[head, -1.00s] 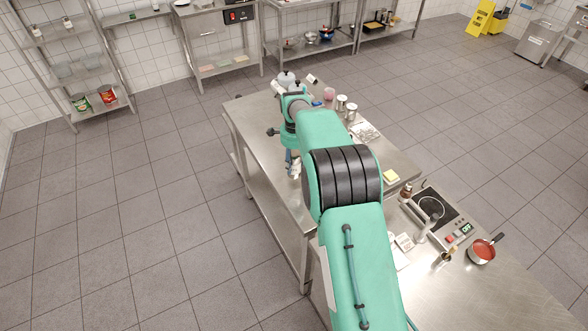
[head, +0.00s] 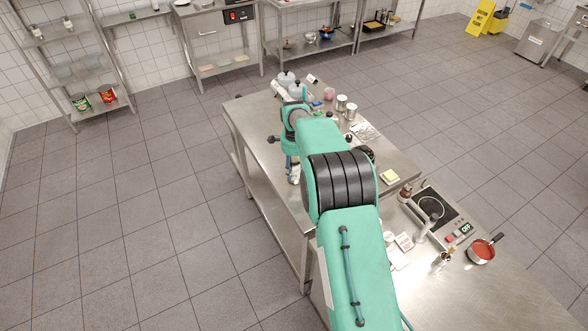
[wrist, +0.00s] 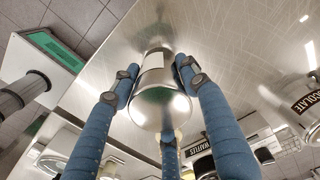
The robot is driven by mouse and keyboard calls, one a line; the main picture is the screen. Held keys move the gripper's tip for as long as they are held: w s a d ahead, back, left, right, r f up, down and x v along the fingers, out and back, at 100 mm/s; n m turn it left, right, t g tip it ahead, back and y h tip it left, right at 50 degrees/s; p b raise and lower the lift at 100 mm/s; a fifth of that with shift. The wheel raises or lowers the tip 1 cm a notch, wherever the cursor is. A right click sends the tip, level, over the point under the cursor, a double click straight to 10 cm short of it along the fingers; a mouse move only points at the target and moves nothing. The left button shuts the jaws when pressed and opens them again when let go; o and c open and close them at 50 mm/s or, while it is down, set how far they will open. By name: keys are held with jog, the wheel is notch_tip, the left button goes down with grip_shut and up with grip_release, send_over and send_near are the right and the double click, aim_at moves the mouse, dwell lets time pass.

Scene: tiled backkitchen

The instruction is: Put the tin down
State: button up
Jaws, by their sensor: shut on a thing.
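The tin (wrist: 160,108) is a shiny metal cylinder with a pale label, in the middle of the wrist view. My gripper (wrist: 157,72) has blue fingers on both sides of it and a third below, shut on it. The steel worktop (wrist: 235,45) shows behind the tin. I cannot tell whether its base touches the steel. In the head view my gripper (head: 291,167) hangs low over the left side of the worktop (head: 262,135), with the tin mostly hidden by my arm.
The left worktop edge is close to my gripper.

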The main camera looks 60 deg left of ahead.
jog(key=shift+f, duration=0.15)
jog(key=o, duration=1.5)
jog(key=shift+c, duration=0.2)
notch_tip(320, 180, up, 12)
jog(key=shift+r, duration=0.15)
dwell(0.4)
